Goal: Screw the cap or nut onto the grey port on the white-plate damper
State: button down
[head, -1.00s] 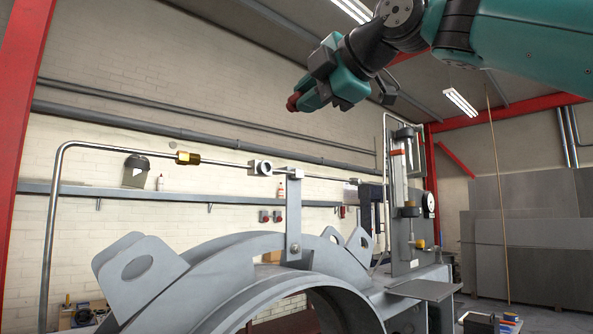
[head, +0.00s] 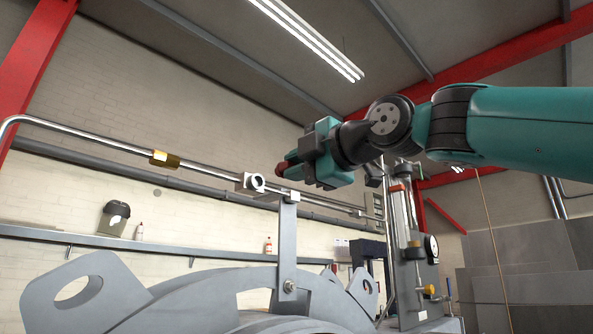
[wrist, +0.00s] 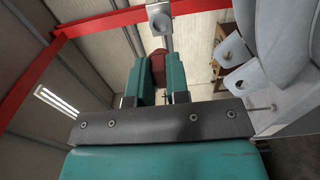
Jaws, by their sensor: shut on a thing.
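My gripper (head: 297,166) is shut on a dark red cap (head: 282,169), whose end sticks out to the left in the head view. In the wrist view the red cap (wrist: 157,66) sits between the two teal fingers. A grey round port-like fitting (head: 257,183) with an open ring face is on the pipe just left of the cap. It also shows in the wrist view (wrist: 159,14), beyond the cap and apart from it. A device with a pale upright plate (head: 399,213) stands behind, to the right; which damper the fitting belongs to is unclear.
A brass fitting (head: 166,159) sits on the long metal pipe (head: 85,139). A grey upright bracket (head: 287,240) stands below my gripper, on a large grey ring housing (head: 90,300) with lugs. A wall shelf (head: 150,245) is behind. The space above is open.

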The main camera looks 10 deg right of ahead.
aim_at(278, 175)
jog(key=shift+d, duration=0.15)
jog(key=shift+p+x, duration=0.8)
jog(key=shift+x, duration=2.05)
jog(key=shift+w+a, duration=0.25)
jog(key=shift+w, duration=0.3)
